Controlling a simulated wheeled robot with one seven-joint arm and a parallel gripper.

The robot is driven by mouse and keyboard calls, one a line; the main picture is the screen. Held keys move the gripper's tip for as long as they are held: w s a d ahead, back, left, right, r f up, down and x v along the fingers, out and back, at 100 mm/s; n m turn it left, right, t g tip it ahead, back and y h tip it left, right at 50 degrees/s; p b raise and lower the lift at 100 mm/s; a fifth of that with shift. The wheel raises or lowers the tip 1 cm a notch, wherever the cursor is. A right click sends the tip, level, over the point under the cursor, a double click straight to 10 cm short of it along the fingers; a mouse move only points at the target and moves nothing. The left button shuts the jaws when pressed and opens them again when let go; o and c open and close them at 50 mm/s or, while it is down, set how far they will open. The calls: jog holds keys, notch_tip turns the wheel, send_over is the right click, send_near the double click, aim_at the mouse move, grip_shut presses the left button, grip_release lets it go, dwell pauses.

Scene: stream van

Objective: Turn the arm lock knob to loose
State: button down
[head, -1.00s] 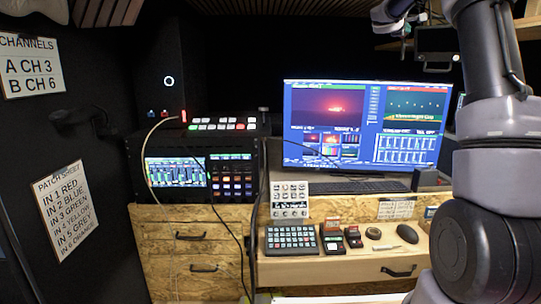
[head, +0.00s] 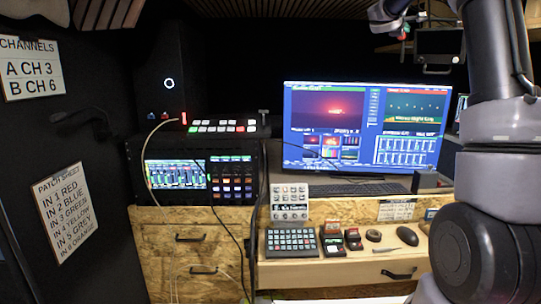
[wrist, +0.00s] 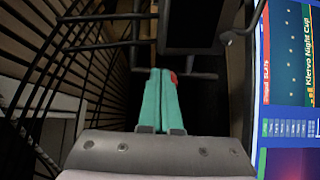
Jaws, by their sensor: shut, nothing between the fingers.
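My gripper (wrist: 158,98) shows in the wrist view with its two teal fingers together and nothing between them. A small red part (wrist: 174,77), which may be the arm lock knob, shows just right of the fingertips, partly hidden by them. I cannot tell whether they touch it, or which way it is turned. It seems to sit on a dark bar below a dark panel. In the head view my gripper (head: 404,29) is small at the top, beside a small dark monitor (head: 438,46) on an arm. The knob's markings cannot be read.
A large lit monitor (head: 365,125) stands close below, its edge along the right of the wrist view. Dark slats or bars (wrist: 60,70) fill the left of the wrist view. A wooden counter (head: 345,270) holds a keypad (head: 292,242) and small items.

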jog(key=shift+v, duration=1.2)
jog(key=shift+f, duration=0.15)
jog(key=w+d+f, duration=0.2)
jog(key=w+d, duration=0.2)
jog(key=shift+w, duration=0.3)
jog(key=shift+w+a+r, duration=0.15)
jog(key=shift+w+a, duration=0.3)
dwell(0.7)
jog(key=shift+r, duration=0.5)
dwell(0.5)
jog(key=shift+s+d, duration=0.15)
